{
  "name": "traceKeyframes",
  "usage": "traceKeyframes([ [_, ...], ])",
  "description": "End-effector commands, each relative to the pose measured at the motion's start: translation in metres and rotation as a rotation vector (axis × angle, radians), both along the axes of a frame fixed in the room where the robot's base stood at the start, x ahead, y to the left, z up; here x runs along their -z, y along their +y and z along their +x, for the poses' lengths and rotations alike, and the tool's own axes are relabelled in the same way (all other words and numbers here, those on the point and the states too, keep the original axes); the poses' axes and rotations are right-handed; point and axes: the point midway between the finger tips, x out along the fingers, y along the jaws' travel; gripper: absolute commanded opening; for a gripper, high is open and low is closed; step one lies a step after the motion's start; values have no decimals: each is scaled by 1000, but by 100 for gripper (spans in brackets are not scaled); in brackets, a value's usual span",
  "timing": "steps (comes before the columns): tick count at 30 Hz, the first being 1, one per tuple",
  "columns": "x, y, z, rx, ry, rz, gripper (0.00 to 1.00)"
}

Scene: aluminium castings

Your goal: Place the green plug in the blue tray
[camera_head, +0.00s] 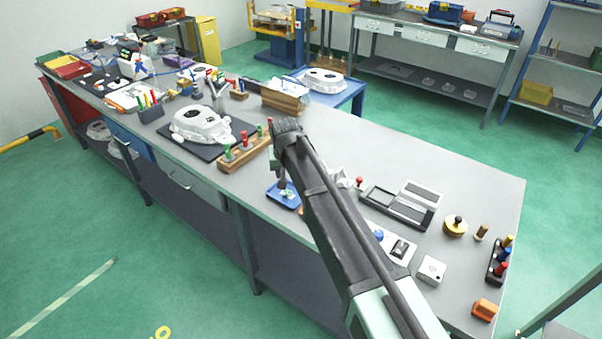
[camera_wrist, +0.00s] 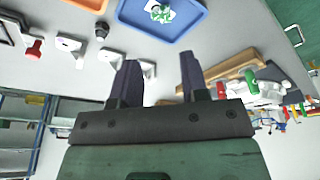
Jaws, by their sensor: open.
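The blue tray (camera_head: 272,196) lies on the bench near its front edge, and its rim shows at the top of the wrist view (camera_wrist: 185,30). A small green and white item (camera_wrist: 160,12) lies inside the tray; I cannot tell whether it is a plug. A green plug (camera_head: 228,153) stands in a wooden rack (camera_head: 246,155) left of the tray, with other green and red plugs. A green plug also shows at the rack in the wrist view (camera_wrist: 251,80). My gripper (camera_wrist: 158,68) is open and empty, above the bench by the tray. My arm partly hides the tray in the head view.
A white casting (camera_head: 200,124) sits on a dark mat behind the rack. Right of my arm are a dark grey tray (camera_head: 398,208), a brass knob part (camera_head: 455,226) and a black holder with coloured plugs (camera_head: 498,262). The bench's far right middle is clear.

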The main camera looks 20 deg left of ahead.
Motion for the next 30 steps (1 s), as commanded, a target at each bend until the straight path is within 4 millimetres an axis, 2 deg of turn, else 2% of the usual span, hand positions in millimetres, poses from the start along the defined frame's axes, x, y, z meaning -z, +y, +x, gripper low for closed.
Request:
traceKeyframes([
  [2, 2, 0, 0, 0, 0, 0, 41],
  [4, 2, -9, -1, 6, 3, -2, 41],
  [5, 2, -19, -2, 14, 7, -4, 41],
  [7, 3, -62, -9, 47, 22, -13, 41],
  [8, 3, -88, -14, 68, 33, -18, 41],
  [9, 4, -129, -25, 101, 52, -26, 41],
  [11, 5, -197, -48, 158, 87, -36, 41],
  [12, 6, -242, -69, 200, 113, -41, 41],
  [14, 7, -302, -105, 258, 152, -45, 41],
  [15, 7, -336, -129, 294, 178, -46, 41],
  [18, 7, -393, -183, 364, 231, -40, 41],
  [20, 7, -411, -203, 389, 251, -37, 41],
  [22, 8, -420, -213, 403, 264, -33, 41],
  [30, 8, -421, -211, 403, 267, -34, 41],
])
